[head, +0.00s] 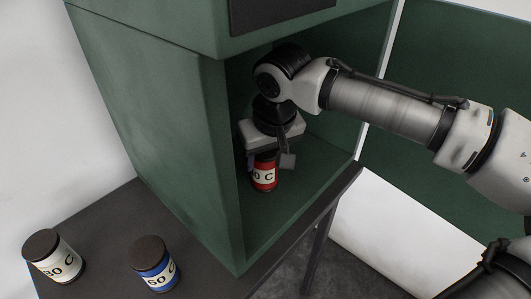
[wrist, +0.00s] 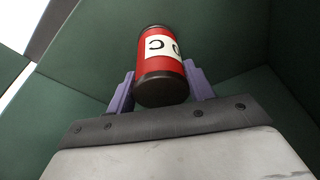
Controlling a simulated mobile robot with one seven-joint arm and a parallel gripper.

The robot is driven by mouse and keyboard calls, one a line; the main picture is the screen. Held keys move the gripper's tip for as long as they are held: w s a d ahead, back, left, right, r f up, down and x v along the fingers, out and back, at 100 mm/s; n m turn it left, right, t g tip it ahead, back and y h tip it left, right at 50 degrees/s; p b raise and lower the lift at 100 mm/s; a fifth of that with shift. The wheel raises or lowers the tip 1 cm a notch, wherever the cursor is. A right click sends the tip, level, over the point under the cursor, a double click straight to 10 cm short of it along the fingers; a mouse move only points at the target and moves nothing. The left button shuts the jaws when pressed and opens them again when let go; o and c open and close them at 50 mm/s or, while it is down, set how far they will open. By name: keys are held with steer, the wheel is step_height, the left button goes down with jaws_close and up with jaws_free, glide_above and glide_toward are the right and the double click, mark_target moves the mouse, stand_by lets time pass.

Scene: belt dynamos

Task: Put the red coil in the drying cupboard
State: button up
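The red coil (head: 264,176), a red cylinder with dark ends and a white label, is upright inside the green drying cupboard (head: 165,130), low over the cupboard floor. I cannot tell whether its base touches the floor. My gripper (head: 268,162) reaches in through the open front from above, with one finger on each side of the coil. In the wrist view, the purple fingers (wrist: 160,88) lie close against both sides of the red coil (wrist: 161,60), with no clear gap. Its dark end faces the camera.
A white-labelled coil (head: 55,257) and a blue coil (head: 153,264) stand on the dark table (head: 100,232) left of the cupboard. The cupboard's side walls and top are close around my arm. Its floor (head: 305,185) is bare to the right of the red coil.

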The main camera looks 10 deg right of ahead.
steer(key=o, duration=0.4)
steer(key=shift+o, duration=0.2)
steer(key=shift+r, duration=0.4)
steer(key=v, duration=0.2)
steer(key=shift+s+d+r, duration=0.1)
steer(key=shift+s+r, duration=0.2)
steer(key=shift+s, duration=0.05)
steer(key=s+d+b, duration=0.2)
steer(key=s, duration=0.9)
steer(key=shift+s+d, duration=0.15)
